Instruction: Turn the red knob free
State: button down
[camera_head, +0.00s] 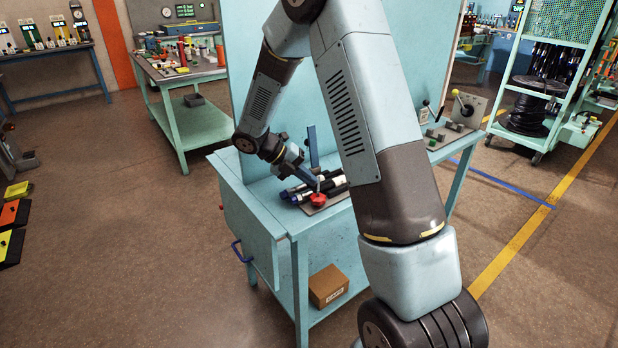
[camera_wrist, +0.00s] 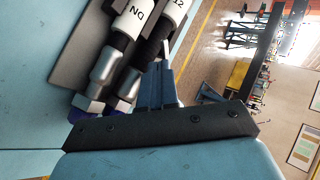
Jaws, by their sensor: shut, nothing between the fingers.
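The red knob (camera_head: 318,199) sits near the front edge of a grey plate on the light-blue bench. My gripper (camera_head: 319,184) points down toward it in the head view, with its fingertips just above or at the knob; I cannot tell whether they touch. In the wrist view, my gripper's blue fingers (camera_wrist: 160,83) are together and empty. The knob is not visible in that view. Black hoses (camera_head: 298,192) with white labels and metal fittings lie behind the knob. Two hose ends (camera_wrist: 105,70) with blue-tipped fittings show close beside my fingers in the wrist view.
A tall light-blue panel (camera_head: 262,70) stands behind the bench (camera_head: 262,200). A lever with a yellow ball (camera_head: 461,98) and other controls stand at its right end. A cardboard box (camera_head: 328,286) is on the lower shelf.

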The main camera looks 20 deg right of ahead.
jog(key=shift+s+a, duration=0.1)
jog(key=shift+a, duration=0.05)
jog(key=shift+s+a, duration=0.35)
jog(key=shift+a, duration=0.2)
